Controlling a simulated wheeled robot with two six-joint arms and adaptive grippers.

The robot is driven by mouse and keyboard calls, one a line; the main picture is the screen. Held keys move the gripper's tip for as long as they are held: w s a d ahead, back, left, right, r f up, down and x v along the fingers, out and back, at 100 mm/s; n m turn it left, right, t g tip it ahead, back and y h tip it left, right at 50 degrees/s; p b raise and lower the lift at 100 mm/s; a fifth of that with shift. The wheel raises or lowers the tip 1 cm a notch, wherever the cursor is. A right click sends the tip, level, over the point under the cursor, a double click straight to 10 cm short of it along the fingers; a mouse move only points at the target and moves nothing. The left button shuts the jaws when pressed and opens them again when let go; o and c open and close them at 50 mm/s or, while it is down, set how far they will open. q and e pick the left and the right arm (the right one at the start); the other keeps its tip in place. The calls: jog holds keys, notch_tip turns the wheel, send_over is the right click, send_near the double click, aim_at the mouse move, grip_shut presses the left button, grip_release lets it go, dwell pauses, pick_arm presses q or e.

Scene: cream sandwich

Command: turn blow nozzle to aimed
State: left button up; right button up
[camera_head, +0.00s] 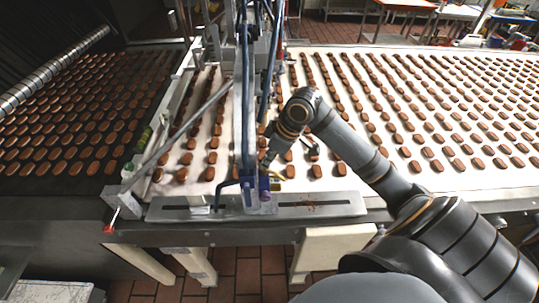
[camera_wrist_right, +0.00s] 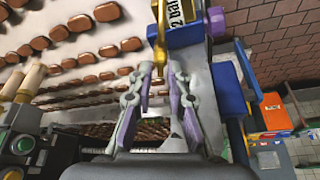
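The blow nozzle looks like a brass-coloured piece (camera_wrist_right: 159,42) at the top middle of the right wrist view. It stands beside a blue and white block (camera_wrist_right: 178,22) with a "2 bar" label. In the head view this block (camera_head: 259,192) sits on the metal rail at the front edge of the conveyor. My right gripper (camera_wrist_right: 160,74) has its fingers apart, with the lower end of the brass piece between or just beyond the tips. I see no clear contact. In the head view the right gripper (camera_head: 267,157) is small and partly hidden by the machine's uprights. My left gripper is out of view.
The pale conveyor (camera_head: 330,183) carries many rows of brown biscuits. A slotted metal rail (camera_head: 330,203) runs along its front edge. Uprights and a slanted bar (camera_head: 190,125) stand close by the gripper. A red-tipped rod (camera_head: 110,227) is at the left.

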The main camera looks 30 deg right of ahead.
jog(key=v, duration=0.7)
dwell(0.6)
